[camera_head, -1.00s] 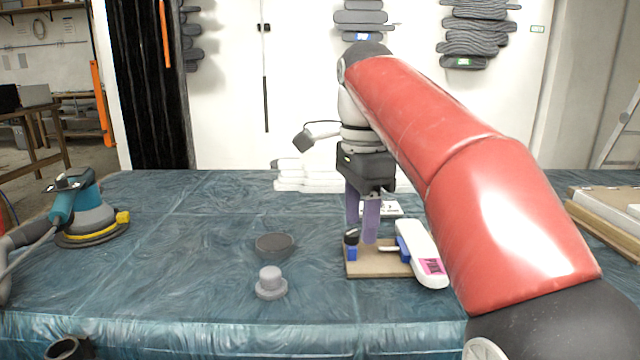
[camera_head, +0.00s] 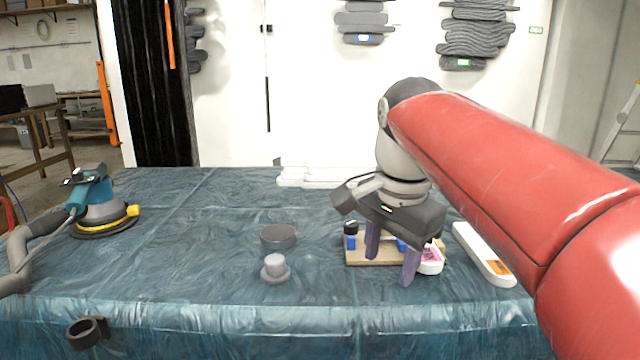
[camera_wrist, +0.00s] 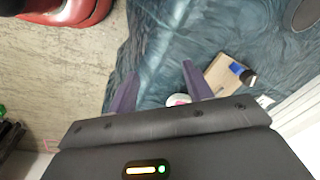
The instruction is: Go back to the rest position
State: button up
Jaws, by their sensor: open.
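My gripper (camera_head: 391,262) has purple fingers spread apart with nothing between them. In the head view it hangs above the front right part of the covered table (camera_head: 200,240), in front of a wooden board (camera_head: 362,256) that it partly hides. In the wrist view my gripper (camera_wrist: 158,88) is open, with the board (camera_wrist: 222,76) just beyond the right finger. A blue and black part (camera_head: 350,236) stands on the board's left end. A white piece with a pink label (camera_head: 431,262) lies at the board's right end, partly hidden.
A white bar with an orange label (camera_head: 484,252) lies right of my gripper. A dark disc (camera_head: 278,237) and a grey knobbed piece (camera_head: 275,269) stand left of it. A sander (camera_head: 100,205) sits at the far left. White pieces (camera_head: 320,174) lie at the back. The table's middle left is clear.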

jog(key=s+d+f+n+t, duration=0.2)
jog(key=s+f+n, duration=0.3)
jog(key=f, duration=0.3)
jog(key=s+d+f+n+t, duration=0.1)
jog(key=s+d+f+n, duration=0.2)
jog(key=s+f+n, duration=0.2)
jog(key=s+f, duration=0.3)
jog(key=f, duration=0.1)
jog(key=shift+s+d+t, duration=0.15)
jog(key=shift+d+t, duration=0.1)
jog(key=shift+t, duration=0.15)
